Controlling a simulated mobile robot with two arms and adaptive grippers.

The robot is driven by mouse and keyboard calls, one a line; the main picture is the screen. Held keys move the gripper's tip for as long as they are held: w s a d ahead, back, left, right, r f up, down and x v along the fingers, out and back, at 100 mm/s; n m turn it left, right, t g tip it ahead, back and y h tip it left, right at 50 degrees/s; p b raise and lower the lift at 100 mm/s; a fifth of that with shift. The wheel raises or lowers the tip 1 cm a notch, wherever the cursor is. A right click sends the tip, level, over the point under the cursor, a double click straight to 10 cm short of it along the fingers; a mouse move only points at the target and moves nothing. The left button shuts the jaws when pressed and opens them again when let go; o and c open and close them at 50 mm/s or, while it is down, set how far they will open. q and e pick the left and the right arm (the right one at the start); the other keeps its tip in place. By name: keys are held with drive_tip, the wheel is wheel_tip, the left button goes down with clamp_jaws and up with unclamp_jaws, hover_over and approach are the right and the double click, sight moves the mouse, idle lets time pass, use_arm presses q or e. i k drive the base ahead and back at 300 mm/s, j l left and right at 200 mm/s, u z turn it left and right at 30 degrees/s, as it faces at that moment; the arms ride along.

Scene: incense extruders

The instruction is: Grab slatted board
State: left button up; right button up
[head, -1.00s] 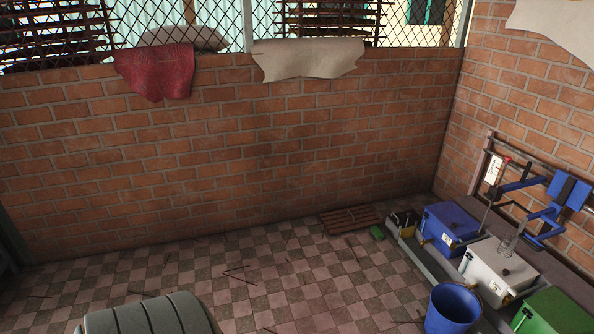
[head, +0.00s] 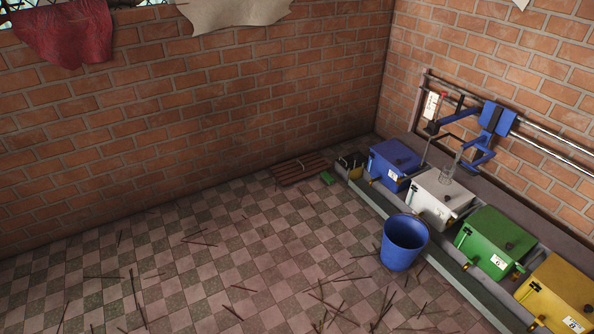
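The slatted board (head: 300,169) is a small brown wooden piece with parallel slats. It lies flat on the checkered floor in the head view, close to the foot of the brick wall near the far corner. Something thin and pale crosses its top. Neither of my grippers is in the head view, so I cannot see whether they are open or shut.
A green object (head: 327,178) lies right beside the board. A blue bucket (head: 404,243) stands on the floor. Blue (head: 395,163), white (head: 440,198), green (head: 494,243) and yellow boxes line a low ledge at right. Thin sticks litter the checkered floor; its middle is otherwise open.

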sight(291, 172)
drive_tip(key=i+j, duration=0.1)
drive_tip(key=i, duration=1.2)
drive_tip(key=i+j+z, duration=0.1)
drive_tip(key=i, duration=0.5)
